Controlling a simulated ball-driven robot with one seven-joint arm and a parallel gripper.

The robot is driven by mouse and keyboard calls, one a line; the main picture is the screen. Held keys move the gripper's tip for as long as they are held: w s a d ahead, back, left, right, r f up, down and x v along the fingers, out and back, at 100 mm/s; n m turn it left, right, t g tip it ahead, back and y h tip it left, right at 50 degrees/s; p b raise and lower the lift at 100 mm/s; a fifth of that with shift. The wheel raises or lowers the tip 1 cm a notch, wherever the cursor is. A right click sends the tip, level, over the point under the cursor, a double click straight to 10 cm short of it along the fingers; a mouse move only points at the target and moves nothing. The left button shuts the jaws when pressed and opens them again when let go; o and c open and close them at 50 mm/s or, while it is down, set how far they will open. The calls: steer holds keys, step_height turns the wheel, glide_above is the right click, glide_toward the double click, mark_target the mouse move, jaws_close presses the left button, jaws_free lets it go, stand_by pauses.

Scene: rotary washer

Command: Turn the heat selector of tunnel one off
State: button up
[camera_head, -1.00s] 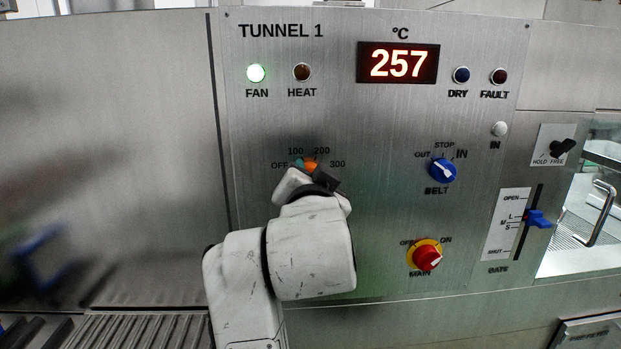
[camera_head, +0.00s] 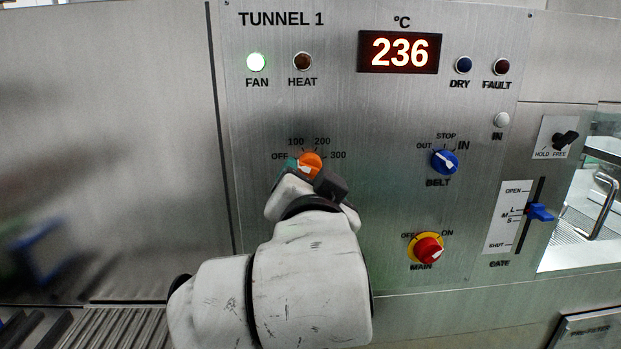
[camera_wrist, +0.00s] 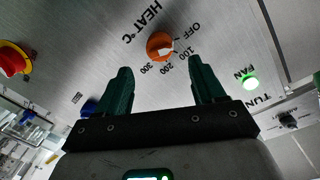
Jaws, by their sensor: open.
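The heat selector is an orange knob (camera_head: 310,161) on the Tunnel 1 panel, with OFF, 100, 200 and 300 around it. In the wrist view the knob (camera_wrist: 158,45) shows a white mark on its side toward the 100 and 200 labels; its exact setting is hard to tell. My gripper (camera_head: 309,178) is just below the knob in the head view, partly covering its lower edge. In the wrist view my gripper (camera_wrist: 160,70) is open and empty, its green fingers apart, with the knob beyond and between the tips. No contact shows.
The display (camera_head: 399,52) reads 236. The FAN lamp (camera_head: 256,62) is lit green; the HEAT lamp (camera_head: 303,62) is dark. The blue belt knob (camera_head: 444,162), red main switch (camera_head: 428,249) and blue gate lever (camera_head: 540,212) are to the right.

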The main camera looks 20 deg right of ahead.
steer(key=shift+v, duration=2.15)
